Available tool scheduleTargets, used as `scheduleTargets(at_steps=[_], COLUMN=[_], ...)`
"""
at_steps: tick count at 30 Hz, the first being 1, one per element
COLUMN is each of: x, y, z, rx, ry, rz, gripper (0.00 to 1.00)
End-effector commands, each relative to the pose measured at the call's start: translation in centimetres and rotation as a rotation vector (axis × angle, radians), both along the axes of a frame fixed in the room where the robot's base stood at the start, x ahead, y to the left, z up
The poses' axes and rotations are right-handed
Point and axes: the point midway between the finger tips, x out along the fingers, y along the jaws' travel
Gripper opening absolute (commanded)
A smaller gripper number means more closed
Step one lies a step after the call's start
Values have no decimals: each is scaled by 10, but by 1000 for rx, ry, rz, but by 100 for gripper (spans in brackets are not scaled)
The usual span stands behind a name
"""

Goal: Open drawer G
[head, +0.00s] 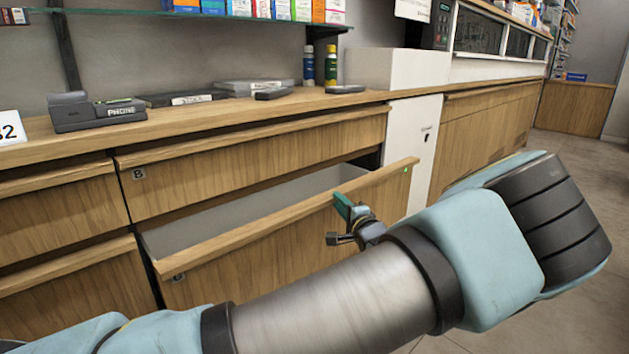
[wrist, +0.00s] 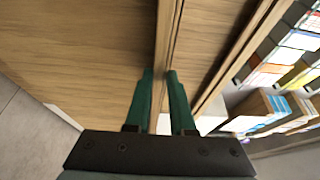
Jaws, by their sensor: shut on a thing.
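A wooden drawer (head: 290,245) under the drawer marked B stands pulled out; its pale, empty-looking inside shows behind the front. The small tag at its lower left is too small to read surely as G. My gripper (wrist: 159,76) is shut on the top lip of this drawer front, with one green finger on each side of the wooden edge in the wrist view. In the head view a green finger (head: 343,206) shows at the lip, right of its middle; my arm hides the lower right of the front.
Drawer B (head: 250,165) above is shut, as are the drawers (head: 60,215) at the left. The counter (head: 220,110) carries a phone (head: 97,112), flat boxes and two bottles. A white cabinet panel (head: 411,150) stands to the right. Open floor (head: 575,160) lies at the far right.

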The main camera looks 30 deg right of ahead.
Motion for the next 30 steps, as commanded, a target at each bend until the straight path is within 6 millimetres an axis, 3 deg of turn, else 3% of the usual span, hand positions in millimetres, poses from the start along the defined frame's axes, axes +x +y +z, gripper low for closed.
scheduleTargets(at_steps=[6, 12, 28, 29, 30], x=[-43, -65, -74, -74, -74], y=[-10, -14, -16, -16, -17], z=[3, 1, 0, 0, 1], rx=[-2, -1, -3, -3, -3], ry=[0, -2, -3, -3, -3], rz=[-3, -4, -4, -4, -4], gripper=[0, 0, 0, 23, 28])
